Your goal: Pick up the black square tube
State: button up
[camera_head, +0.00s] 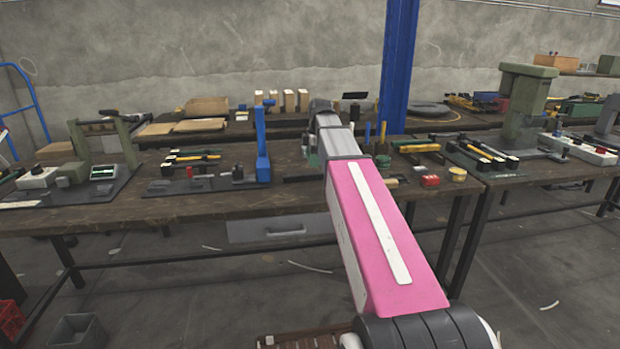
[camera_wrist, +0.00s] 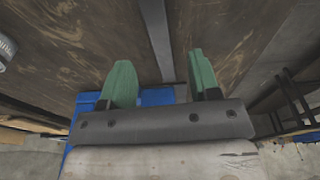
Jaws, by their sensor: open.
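My gripper (camera_wrist: 160,58) is open, with its two green fingers apart in the wrist view. A long grey bar or strip (camera_wrist: 155,35) runs from the top edge down between the fingers in that view. I cannot tell whether it is the black square tube or part of the bench, and no contact with the fingers shows. In the head view my pink arm reaches over the front bench, and its end hides most of my gripper and the bench there. A dark flat-topped piece (camera_head: 355,96) stands behind it; I cannot tell if it is the tube.
A blue pillar (camera_head: 398,65) rises behind the benches. A green press (camera_head: 526,100) stands at right. The floor at lower right is mostly clear.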

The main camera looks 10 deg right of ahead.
aim_at(310, 174)
jog(key=shift+a+f, duration=0.25)
jog(key=shift+f, duration=1.2)
jog(key=shift+a+f, duration=0.2)
jog(key=shift+f, duration=1.2)
grip_shut()
